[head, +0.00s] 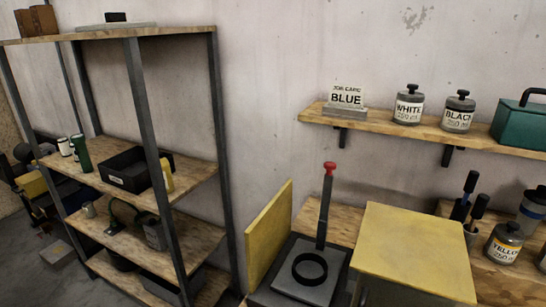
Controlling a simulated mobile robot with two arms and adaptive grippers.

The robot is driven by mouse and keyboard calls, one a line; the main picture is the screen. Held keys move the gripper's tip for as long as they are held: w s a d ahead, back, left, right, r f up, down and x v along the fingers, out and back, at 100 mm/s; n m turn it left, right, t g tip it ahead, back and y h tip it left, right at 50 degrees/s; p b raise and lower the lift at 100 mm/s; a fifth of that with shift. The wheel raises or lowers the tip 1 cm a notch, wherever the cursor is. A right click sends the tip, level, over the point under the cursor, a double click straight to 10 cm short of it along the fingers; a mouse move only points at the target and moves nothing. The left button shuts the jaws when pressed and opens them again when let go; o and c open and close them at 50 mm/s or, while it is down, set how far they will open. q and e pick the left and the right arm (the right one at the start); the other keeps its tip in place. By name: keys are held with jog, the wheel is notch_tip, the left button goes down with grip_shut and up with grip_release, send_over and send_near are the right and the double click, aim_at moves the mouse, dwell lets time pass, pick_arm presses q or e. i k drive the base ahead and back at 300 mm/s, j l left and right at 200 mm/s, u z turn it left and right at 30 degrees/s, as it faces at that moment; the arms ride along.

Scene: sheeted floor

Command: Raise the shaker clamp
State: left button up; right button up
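A dark machine that looks like the shaker (287,298) stands low in the middle of the head view. A black ring (310,268) lies on its flat grey top. A dark upright bar with a red knob (329,169) rises behind the ring; it looks like part of the clamp. I cannot tell how high the clamp sits on the bar. No can shows in the ring. Neither of my grippers is in view.
A wall shelf (390,123) holds a BLUE job card (346,98), WHITE (408,105) and BLACK (459,112) cans and a green toolbox (520,122). A YELLOW can (505,243) stands below. A rack (200,190) is left.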

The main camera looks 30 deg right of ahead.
aim_at(329, 180)
jog(key=i+j+u, duration=0.65)
jog(key=i+j, duration=0.2)
jog(key=i+z, duration=0.3)
jog(key=z, duration=0.2)
jog(key=i+j+z, duration=0.2)
jog(key=z, duration=0.3)
jog(key=i+z, duration=0.1)
jog(key=z, duration=0.35)
jog(key=i+z, duration=0.15)
jog(key=z, duration=0.25)
jog(key=i+j+z, duration=0.1)
jog(key=z, duration=0.35)
jog(key=i+j+z, duration=0.1)
jog(key=z, duration=0.3)
jog(key=j+z, duration=0.2)
jog(key=z, duration=0.25)
jog(key=i, duration=0.05)
